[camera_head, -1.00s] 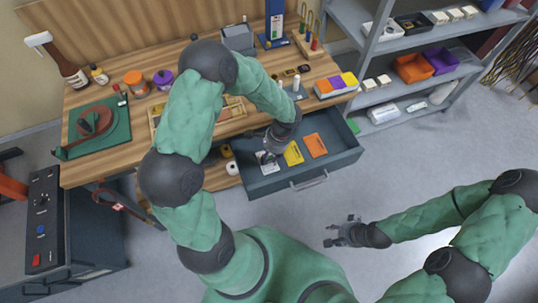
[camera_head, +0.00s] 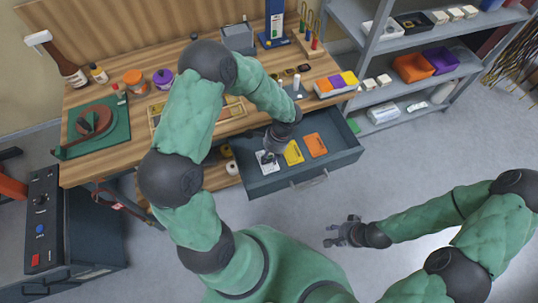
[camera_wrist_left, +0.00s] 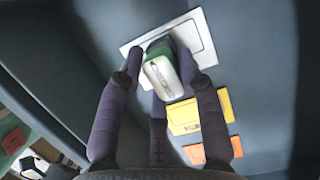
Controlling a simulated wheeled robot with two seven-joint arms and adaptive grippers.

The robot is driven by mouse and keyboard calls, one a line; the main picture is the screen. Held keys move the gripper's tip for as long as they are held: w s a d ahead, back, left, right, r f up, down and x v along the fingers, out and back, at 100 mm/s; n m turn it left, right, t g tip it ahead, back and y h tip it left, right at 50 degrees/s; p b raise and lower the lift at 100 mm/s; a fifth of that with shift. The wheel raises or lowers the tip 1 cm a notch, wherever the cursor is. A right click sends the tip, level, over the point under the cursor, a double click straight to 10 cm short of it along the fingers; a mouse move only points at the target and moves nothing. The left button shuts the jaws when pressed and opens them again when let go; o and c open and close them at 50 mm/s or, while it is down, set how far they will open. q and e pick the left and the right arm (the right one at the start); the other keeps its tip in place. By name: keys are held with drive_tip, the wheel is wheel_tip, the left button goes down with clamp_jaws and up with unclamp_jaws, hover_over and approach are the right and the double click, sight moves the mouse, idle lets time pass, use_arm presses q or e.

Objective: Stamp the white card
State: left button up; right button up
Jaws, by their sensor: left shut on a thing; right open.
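The white card (camera_head: 265,168) lies in the open drawer (camera_head: 330,180), at its left end. In the left wrist view the white card (camera_wrist_left: 203,36) shows partly behind the stamp. My left gripper (camera_head: 267,157) is low over the card. It is shut on a stamp with a green and white body (camera_wrist_left: 162,72), which overlaps the card; I cannot tell whether it touches it. A yellow card (camera_head: 293,153) and an orange card (camera_head: 315,145) lie to the right in the drawer. My right gripper (camera_head: 338,232) is open and empty in front of the drawer.
The wooden workbench (camera_head: 85,170) behind holds jars, a green mat (camera_head: 115,138) and a tray of colored blocks (camera_head: 337,84). A grey shelf (camera_head: 385,45) with bins stands at the right. The drawer walls surround my left gripper.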

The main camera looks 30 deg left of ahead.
use_arm(q)
drive_tip(key=shift+s, duration=0.1)
idle(0.4)
drive_tip(key=shift+r+p, duration=2.55)
drive_tip(key=shift+r, duration=0.95)
